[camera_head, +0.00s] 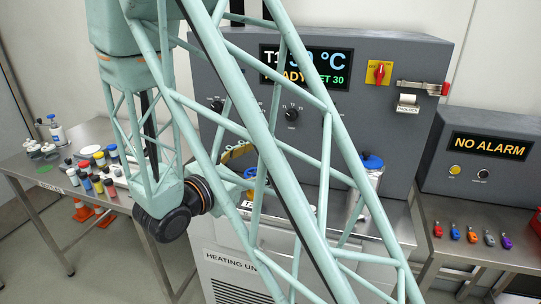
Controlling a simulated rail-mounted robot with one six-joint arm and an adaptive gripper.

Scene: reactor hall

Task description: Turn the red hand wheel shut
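I cannot make out a red hand wheel in this view. The only round red control that shows is a small red rotary switch (379,72) on a yellow plate, high on the right of the grey control cabinet (415,52). My gripper cannot be made out. My teal lattice arm crosses the middle of the picture and hides much of the cabinet front and the space before it. A black joint of my arm hangs left of the heating unit. A brass-coloured part (237,151) shows partly behind the arm, too covered to identify.
A blue-capped vessel (371,162) stands before the cabinet, above the heating unit (230,262). A steel table (30,165) at left holds bottles and several coloured vials. At right, a NO ALARM box (488,147) stands behind several small coloured items on a bench. Orange cones (83,211) stand under the left table.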

